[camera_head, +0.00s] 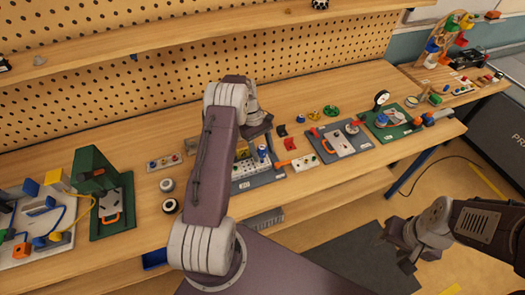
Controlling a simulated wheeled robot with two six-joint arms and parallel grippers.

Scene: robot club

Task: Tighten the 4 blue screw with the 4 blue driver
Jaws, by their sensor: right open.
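A light block with several holes (255,167) sits on a dark mat on the bench, and a small blue-topped piece (262,152) stands on it. I cannot tell whether this piece is the blue driver. No blue screw or number 4 can be made out at this size. My left arm reaches up over the bench, and its gripper (258,130) is above the back of the holed block. Its fingers are too small and partly hidden to read. My right gripper (408,256) is open and empty, over the floor right of the bench, away from the block.
To the right, a dark board with a grey plate (338,141) has red-handled pieces around it, then a green board (390,125). At left are a green press (93,167) and a wired white board (35,220).

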